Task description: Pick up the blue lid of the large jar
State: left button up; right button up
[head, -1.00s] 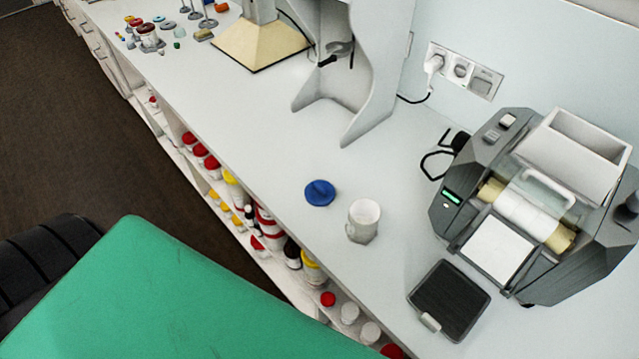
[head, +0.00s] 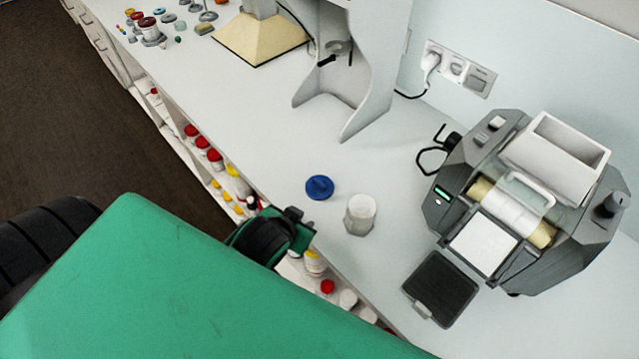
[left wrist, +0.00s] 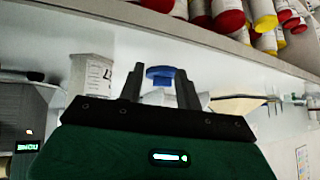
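The blue lid (head: 319,187) lies flat on the light counter near its front edge, a raised grip across its top. The large jar (head: 361,214), white and open, stands just right of it. My left gripper (head: 301,222) has come up at the counter's front edge, just below and left of the lid, not touching it. In the left wrist view my left gripper (left wrist: 160,88) has its two dark fingers apart with nothing between them. The lid (left wrist: 160,72) appears beyond and between the fingertips, and the jar (left wrist: 92,74) to their left. My right gripper is not in view.
A grey machine (head: 525,205) with a black tray (head: 440,288) stands right of the jar. A white stand (head: 355,75) is behind the lid. Shelves below the counter hold several bottles with red lids (head: 215,157). The counter left of the lid is clear.

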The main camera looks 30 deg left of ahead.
pick_arm(q)
jog(key=w+d+r+m+t+h, duration=0.2)
jog(key=w+d+r+t+h, duration=0.35)
jog(key=r, duration=0.55)
jog(key=w+d+r+m+t+h, duration=0.2)
jog(key=w+d+r+m+t, duration=0.15)
jog(key=w+r+t, duration=0.6)
jog(key=s+d+r+m+g+h, duration=0.4)
jog(key=d+r+m+g+h, duration=0.45)
jog(key=m+g+h, duration=0.3)
jog(key=m+g+y, duration=0.4)
jog(key=g+y, duration=0.8)
jog(key=y, duration=0.6)
send_near(319, 182)
notch_tip(319, 182, down, 3)
jog(key=p, duration=0.3)
jog(key=shift+s+d+f, duration=0.15)
jog(key=shift+f, duration=0.05)
jog(key=f+p, duration=0.3)
jog(key=f, duration=0.1)
jog(key=shift+w+f, duration=0.15)
jog(key=shift+w, duration=0.05)
jog(key=shift+f, duration=0.55)
grip_shut()
